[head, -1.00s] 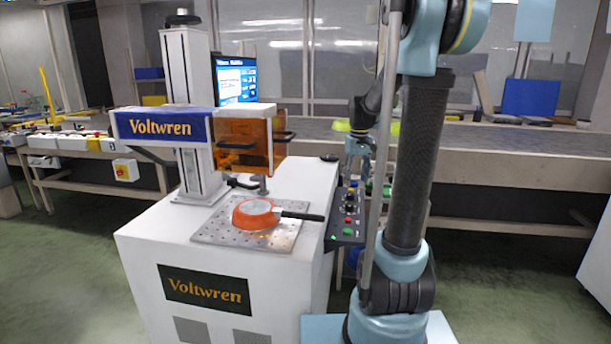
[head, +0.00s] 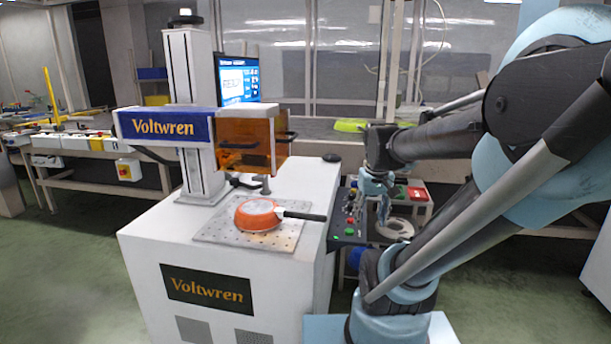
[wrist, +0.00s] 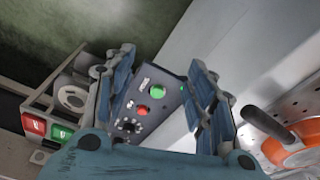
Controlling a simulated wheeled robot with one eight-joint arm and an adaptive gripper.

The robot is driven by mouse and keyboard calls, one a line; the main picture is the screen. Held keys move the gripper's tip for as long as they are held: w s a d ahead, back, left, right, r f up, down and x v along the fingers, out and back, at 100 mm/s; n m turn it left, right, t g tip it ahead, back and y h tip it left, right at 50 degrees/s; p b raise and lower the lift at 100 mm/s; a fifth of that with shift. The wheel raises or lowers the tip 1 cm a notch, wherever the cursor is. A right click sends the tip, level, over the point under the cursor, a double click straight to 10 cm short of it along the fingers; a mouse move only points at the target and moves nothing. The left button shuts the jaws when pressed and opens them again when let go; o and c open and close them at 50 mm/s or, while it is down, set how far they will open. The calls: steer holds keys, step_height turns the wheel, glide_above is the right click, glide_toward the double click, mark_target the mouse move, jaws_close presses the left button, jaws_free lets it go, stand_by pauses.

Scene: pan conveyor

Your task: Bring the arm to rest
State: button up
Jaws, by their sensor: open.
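My gripper (head: 377,188) is open and empty, and hangs beside the right edge of the white machine, close to its control panel (head: 350,222). In the wrist view my gripper's fingers (wrist: 158,95) are spread, with the panel and its green and red buttons showing between them. My arm reaches in from the right of the head view, bent at the elbow. An orange pan (head: 257,215) lies on the perforated metal plate (head: 215,232) of the machine, its dark handle pointing right toward the panel.
The machine's blue Voltwren head (head: 165,127) and amber guard (head: 245,143) stand over the plate. A small shelf with a white roll (head: 395,229) and red and green boxes is right of the panel. A long bench runs behind. Green floor is clear at left.

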steer(key=s+f+m, duration=0.1)
steer(key=s+f, duration=0.5)
steer(key=s, duration=0.2)
steer(key=shift+f+t, duration=0.3)
steer(key=shift+w+f, duration=0.2)
steer(key=shift+w, duration=0.25)
stand_by(1.8)
